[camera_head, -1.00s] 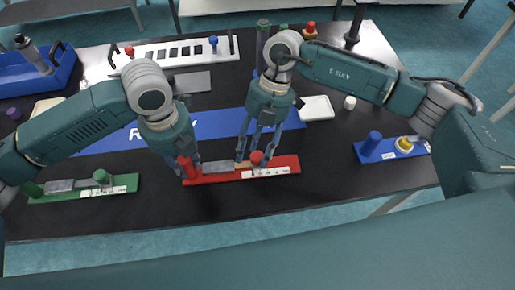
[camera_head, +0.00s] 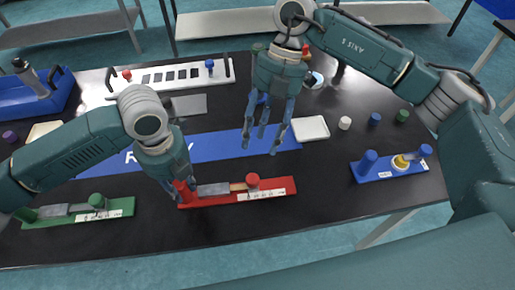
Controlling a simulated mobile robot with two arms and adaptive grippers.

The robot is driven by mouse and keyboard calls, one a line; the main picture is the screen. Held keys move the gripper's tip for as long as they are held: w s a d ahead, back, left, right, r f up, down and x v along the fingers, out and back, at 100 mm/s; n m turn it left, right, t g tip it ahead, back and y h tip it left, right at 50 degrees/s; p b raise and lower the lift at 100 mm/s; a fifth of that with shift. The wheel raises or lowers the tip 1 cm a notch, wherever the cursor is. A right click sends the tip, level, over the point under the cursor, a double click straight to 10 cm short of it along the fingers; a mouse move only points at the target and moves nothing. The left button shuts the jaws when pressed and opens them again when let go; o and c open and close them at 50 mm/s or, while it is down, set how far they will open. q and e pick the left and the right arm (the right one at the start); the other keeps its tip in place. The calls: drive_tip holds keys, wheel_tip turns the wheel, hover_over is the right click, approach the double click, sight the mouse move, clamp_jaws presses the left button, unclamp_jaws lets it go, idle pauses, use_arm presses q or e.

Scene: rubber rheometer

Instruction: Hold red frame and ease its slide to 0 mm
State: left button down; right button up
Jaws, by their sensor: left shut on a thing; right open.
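The red frame (camera_head: 284,187) lies flat near the front of the black table. It carries a grey block (camera_head: 213,189), a small orange-brown piece (camera_head: 238,187) and a red knob (camera_head: 253,180) on its slide. A white scale label is on its front edge; its marks are too small to read. My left gripper (camera_head: 184,191) is shut on the red post at the frame's left end. My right gripper (camera_head: 262,142) is open and empty, behind and above the red frame, over the blue mat, apart from the knob.
A green frame (camera_head: 125,206) lies to the left and a blue frame (camera_head: 375,177) with a yellow ring to the right. The blue mat (camera_head: 222,147) lies behind. A white slotted rack (camera_head: 150,80) and blue bin (camera_head: 62,92) stand further back.

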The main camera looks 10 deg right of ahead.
idle(0.4)
use_arm(q)
drive_tip(key=c, duration=1.3)
unclamp_jaws()
